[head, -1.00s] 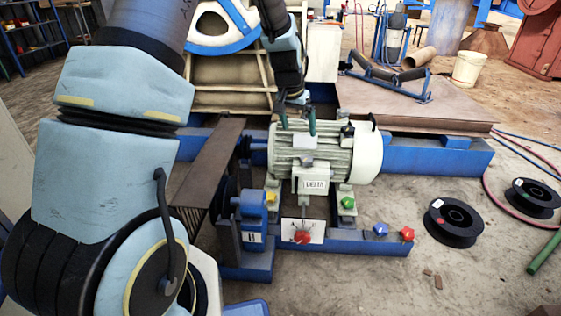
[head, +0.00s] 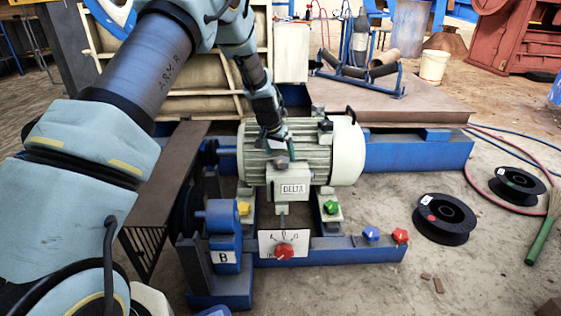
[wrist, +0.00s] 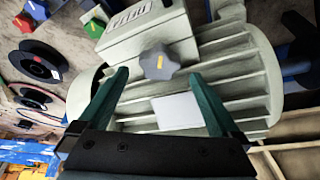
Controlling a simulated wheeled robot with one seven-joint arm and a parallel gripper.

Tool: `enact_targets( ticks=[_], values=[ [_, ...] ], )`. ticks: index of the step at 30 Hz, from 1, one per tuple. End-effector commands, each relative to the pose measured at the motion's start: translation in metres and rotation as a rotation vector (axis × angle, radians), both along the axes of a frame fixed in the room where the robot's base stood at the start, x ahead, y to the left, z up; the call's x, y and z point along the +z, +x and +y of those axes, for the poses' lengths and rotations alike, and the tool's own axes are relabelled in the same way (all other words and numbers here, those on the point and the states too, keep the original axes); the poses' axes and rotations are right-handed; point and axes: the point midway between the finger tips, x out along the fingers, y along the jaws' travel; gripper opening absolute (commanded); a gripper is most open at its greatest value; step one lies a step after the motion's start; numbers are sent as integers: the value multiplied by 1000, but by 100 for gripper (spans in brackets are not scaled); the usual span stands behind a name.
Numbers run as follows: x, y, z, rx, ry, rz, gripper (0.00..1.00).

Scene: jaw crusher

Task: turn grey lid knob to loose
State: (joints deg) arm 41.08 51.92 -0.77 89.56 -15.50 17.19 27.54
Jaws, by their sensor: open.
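The grey lid knob (wrist: 158,62) has several lobes and an orange pointer mark. In the wrist view it sits on the grey box marked DELTA (wrist: 148,28), beyond and between my fingertips. My gripper (wrist: 158,77) is open, with one dark green finger to each side of the knob; I cannot tell whether either touches it. In the head view my gripper (head: 288,152) is over the front of the grey motor (head: 333,150), just above the DELTA box (head: 291,187). There the knob is not clearly visible behind the gripper.
A red knob on a white dial plate (head: 284,251) is below the box.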

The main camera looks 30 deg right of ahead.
Motion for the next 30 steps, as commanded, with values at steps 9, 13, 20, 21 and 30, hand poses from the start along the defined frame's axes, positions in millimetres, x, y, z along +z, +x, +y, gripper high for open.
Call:
enact_targets(
  ticks=[9, 13, 20, 21, 30],
  values=[
    [-27, 6, -9, 1, -1, 0, 99],
    [-27, 7, -9, 1, -1, 0, 99],
    [-27, 6, -9, 1, 0, 0, 89],
    [-27, 6, -9, 1, 0, 0, 84],
    [-27, 6, -9, 1, 0, 0, 51]
  ],
)
